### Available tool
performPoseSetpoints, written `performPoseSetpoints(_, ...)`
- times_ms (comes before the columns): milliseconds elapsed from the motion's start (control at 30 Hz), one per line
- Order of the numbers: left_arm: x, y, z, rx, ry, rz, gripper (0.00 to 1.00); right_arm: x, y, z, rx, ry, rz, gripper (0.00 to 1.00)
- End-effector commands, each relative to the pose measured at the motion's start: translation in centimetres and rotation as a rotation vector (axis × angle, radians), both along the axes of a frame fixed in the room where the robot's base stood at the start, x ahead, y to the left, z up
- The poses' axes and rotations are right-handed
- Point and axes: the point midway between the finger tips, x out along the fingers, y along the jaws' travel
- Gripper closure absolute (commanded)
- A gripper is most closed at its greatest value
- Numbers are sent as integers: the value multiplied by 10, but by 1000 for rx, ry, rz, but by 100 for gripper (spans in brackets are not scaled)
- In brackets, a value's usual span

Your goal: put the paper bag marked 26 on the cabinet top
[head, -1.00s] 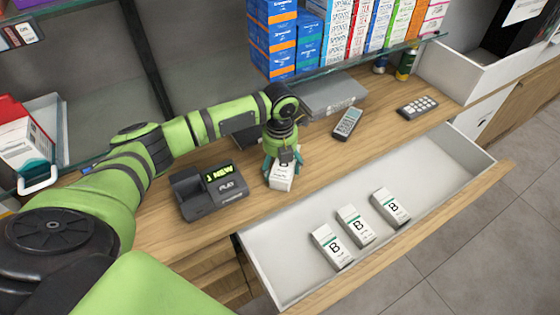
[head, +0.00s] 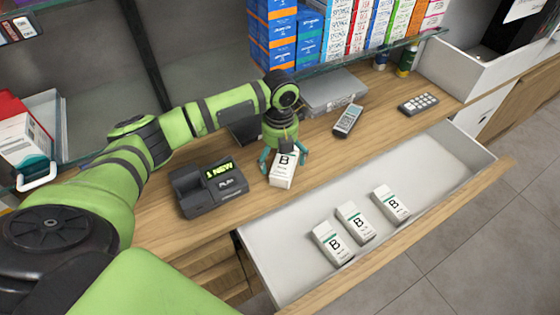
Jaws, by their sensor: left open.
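No paper bag marked 26 shows in the head view. My left gripper (head: 284,160) is open, pointing down over the wooden counter (head: 400,135). A white box marked B (head: 283,174) stands on the counter, just below and between its teal fingers. I cannot tell whether the fingers touch the box. My right gripper is not in view. No part of the view is clearly labelled as the cabinet top.
An answering machine reading "1 NEW" (head: 208,186) is left of the gripper. An open white drawer (head: 415,176) in front holds three white B boxes (head: 354,222). A phone (head: 348,120) and a keypad (head: 418,103) lie right. A glass shelf (head: 350,60) holds stacked boxes behind.

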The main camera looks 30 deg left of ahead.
Motion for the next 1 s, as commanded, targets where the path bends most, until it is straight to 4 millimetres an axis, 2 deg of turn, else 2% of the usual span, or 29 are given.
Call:
performPoseSetpoints(300,1,0,68,-1,-4,-2,0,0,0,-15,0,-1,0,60)
performPoseSetpoints(433,0,0,87,0,-2,-1,0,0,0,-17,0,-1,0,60)
performPoseSetpoints(633,0,0,100,-1,1,-1,0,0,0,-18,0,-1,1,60)
performPoseSetpoints(1000,0,0,101,0,1,-1,0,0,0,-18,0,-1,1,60)
